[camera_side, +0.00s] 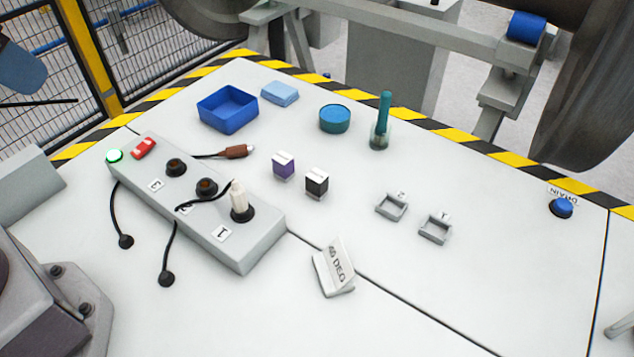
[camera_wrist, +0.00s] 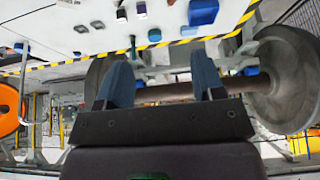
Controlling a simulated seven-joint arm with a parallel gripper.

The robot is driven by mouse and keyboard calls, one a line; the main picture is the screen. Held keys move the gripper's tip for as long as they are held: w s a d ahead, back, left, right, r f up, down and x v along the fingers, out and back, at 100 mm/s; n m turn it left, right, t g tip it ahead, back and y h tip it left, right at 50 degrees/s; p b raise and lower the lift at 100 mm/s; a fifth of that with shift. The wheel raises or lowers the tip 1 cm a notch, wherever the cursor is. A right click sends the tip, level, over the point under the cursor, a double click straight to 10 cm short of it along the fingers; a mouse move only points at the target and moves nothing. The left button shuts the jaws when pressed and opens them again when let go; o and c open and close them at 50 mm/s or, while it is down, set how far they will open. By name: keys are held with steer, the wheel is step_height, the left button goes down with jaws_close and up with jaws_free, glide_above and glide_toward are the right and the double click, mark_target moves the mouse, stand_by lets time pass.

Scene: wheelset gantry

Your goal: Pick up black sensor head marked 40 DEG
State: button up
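The black sensor head (camera_side: 317,182) stands upright on the white table, with a pale top whose marking is too small to read. It also shows as a small dark block in the wrist view (camera_wrist: 121,15). A purple sensor head (camera_side: 283,166) stands just left of it in the side view. A tilted white card (camera_side: 336,267) near the table's front reads "DEG", its number hard to make out. My gripper (camera_wrist: 160,77) shows two blue fingers spread wide, with nothing held between them. It is well away from both heads.
Two grey square nests (camera_side: 435,228) lie right of the heads. A grey socket box (camera_side: 210,210) with plugs and cables stands left. A blue bin (camera_side: 228,110), blue cloth (camera_side: 280,93), teal dish (camera_side: 335,119) and green brush (camera_side: 382,118) are behind. A blue drain button (camera_side: 561,207) is right.

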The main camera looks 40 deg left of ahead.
steer(key=shift+o, duration=0.6)
steer(key=shift+w, duration=0.1)
